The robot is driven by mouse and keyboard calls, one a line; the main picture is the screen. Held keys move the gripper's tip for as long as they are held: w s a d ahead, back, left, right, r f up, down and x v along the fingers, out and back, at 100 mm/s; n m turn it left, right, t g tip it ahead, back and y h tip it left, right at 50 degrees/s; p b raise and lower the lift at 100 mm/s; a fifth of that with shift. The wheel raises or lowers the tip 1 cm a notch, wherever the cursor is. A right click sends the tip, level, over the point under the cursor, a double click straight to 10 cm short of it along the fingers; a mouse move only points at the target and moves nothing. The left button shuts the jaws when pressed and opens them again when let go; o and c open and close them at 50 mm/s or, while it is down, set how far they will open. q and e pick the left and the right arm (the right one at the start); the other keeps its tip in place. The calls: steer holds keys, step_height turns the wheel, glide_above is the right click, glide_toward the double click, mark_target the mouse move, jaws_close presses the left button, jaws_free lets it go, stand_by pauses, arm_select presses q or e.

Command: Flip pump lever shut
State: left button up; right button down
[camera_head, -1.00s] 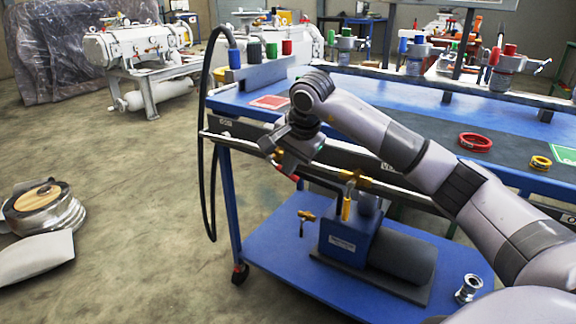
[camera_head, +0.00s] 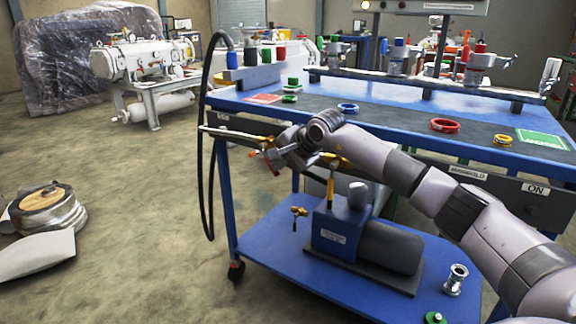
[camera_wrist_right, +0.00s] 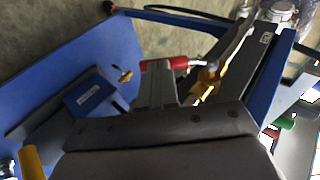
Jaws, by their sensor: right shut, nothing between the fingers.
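A small red lever (camera_head: 272,168) shows at the front rail of the blue cart, by a brass valve (camera_head: 262,142). In the right wrist view the red lever (camera_wrist_right: 163,64) lies across the tips of my fingers, with the brass valve (camera_wrist_right: 207,78) to its right. My right gripper (camera_head: 276,155) is shut and empty, right beside the lever; I cannot tell whether they touch. It also shows in the wrist view (camera_wrist_right: 158,85). The blue pump (camera_head: 340,235) stands below on the lower shelf. My left gripper is not in view.
The lower shelf (camera_head: 265,240) has free room left of the pump. A brass fitting (camera_head: 299,211) sticks out at the pump's left. A black hose (camera_head: 206,165) hangs at the cart's left end. Rings, including a red one (camera_head: 445,126), lie on the top.

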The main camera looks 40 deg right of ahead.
steer(key=shift+w+a+f+t+y+b, duration=0.2)
steer(key=shift+w+f+t, duration=0.1)
steer(key=shift+f, duration=0.25)
steer(key=shift+w+a+f+t+y+b, duration=0.1)
steer(key=shift+w+f+t+b, duration=0.15)
steer(key=shift+f, duration=0.3)
steer(key=shift+x, duration=1)
steer(key=shift+a+f, duration=0.1)
steer(key=shift+a, duration=0.05)
steer(key=a+p+v, duration=0.1)
steer(key=p+v, duration=0.1)
steer(key=v, duration=0.5)
steer(key=shift+d, duration=0.5)
steer(key=shift+s, duration=0.1)
